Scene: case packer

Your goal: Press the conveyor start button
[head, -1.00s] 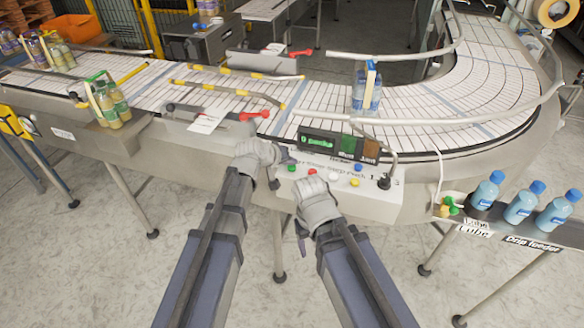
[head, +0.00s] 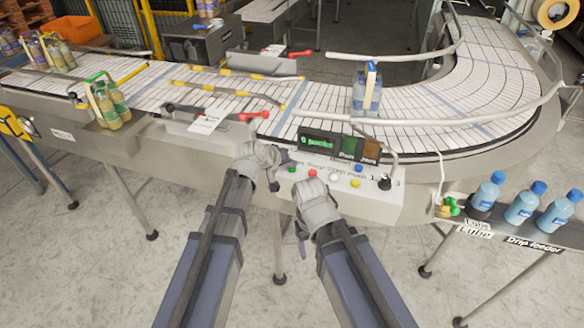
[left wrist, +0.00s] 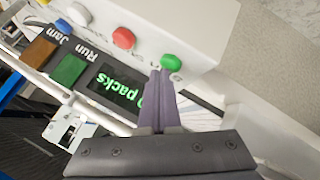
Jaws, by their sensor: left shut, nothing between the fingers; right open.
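The green button (head: 291,169) sits at the left end of the button row on the pale control box (head: 372,205) in front of the conveyor. In the left wrist view the green button (left wrist: 171,62) is just beyond the tip of my left gripper (left wrist: 165,75), which is shut and empty. The tip overlaps the button's lower edge there; I cannot tell whether they touch. In the head view my left gripper (head: 273,184) is at the box's left end, beside the button. My right gripper (head: 302,246) hangs in front of the box, open, its fingers partly hidden.
Red (head: 312,173), white, yellow and blue buttons and a black knob (head: 384,183) share the box. A display (head: 318,142) reads "0 packs", beside Run and Jam panels. Blue bottles (head: 525,203) stand on the drip feeder at right. A bottle pack (head: 367,95) sits on the conveyor.

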